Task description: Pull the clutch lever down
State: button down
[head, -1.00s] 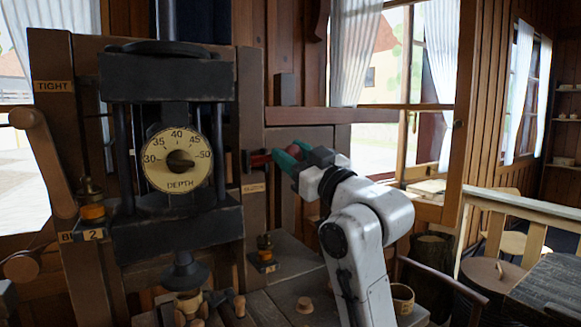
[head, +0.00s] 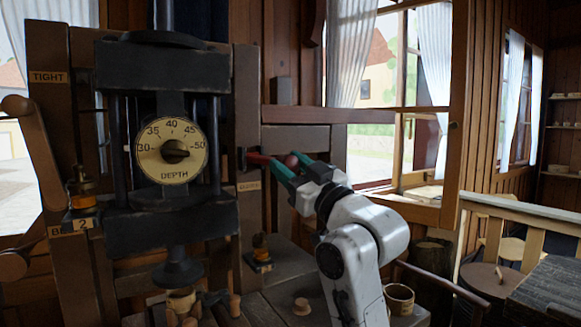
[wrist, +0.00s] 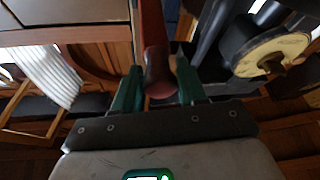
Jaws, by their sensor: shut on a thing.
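The clutch lever is a red bar (head: 259,159) with a rounded reddish-brown knob (head: 292,160). It reaches right from the machine's right post, above a small label (head: 249,187) too small to read surely. My gripper (head: 285,170), with green fingers, is shut on the lever near its knob end. In the wrist view the lever's knob (wrist: 159,72) lies between the two green fingers (wrist: 160,92). The lever slopes slightly down toward my gripper in the head view. The fingers hide part of the bar.
A depth dial (head: 171,150) sits in the machine's black frame left of the lever. A wooden handle (head: 38,140) is at far left.

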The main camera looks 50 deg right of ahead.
jog(key=c, duration=0.7)
grip_release()
jog(key=shift+f, duration=0.1)
jog(key=b+v, duration=0.2)
jog(key=v, duration=0.8)
jog(key=shift+s+f, duration=0.2)
jog(key=shift+s, duration=0.15)
